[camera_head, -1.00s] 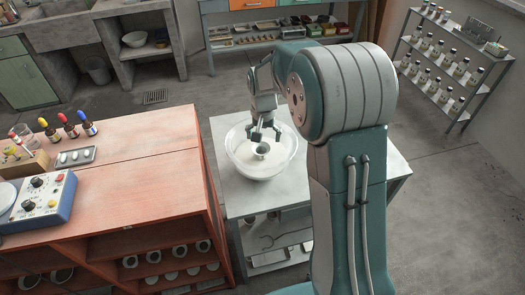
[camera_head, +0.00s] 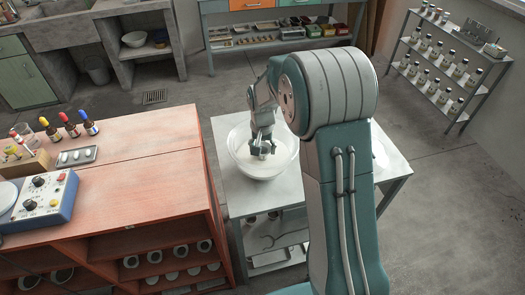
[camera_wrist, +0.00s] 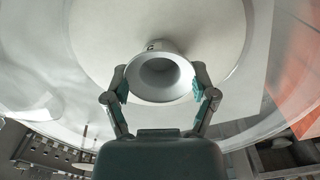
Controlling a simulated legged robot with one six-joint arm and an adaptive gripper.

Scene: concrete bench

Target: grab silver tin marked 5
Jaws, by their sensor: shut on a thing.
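A small silver-grey tin (camera_wrist: 160,78) with a round, flared open mouth stands inside a large pale bowl (camera_head: 238,158). A small dark mark shows on its far side in the wrist view, too small to read. My gripper (camera_wrist: 161,88) has one finger on each side of the tin, with the teal pads pressed against its rim. In the head view my gripper (camera_head: 262,148) reaches down into the bowl and hides most of the tin.
The bowl stands on a grey metal table (camera_head: 240,200), and its wall surrounds my gripper. A red wooden bench (camera_head: 130,190) with droppers and a blue control box (camera_head: 42,203) is at the left. A bottle rack (camera_head: 440,62) stands at the right.

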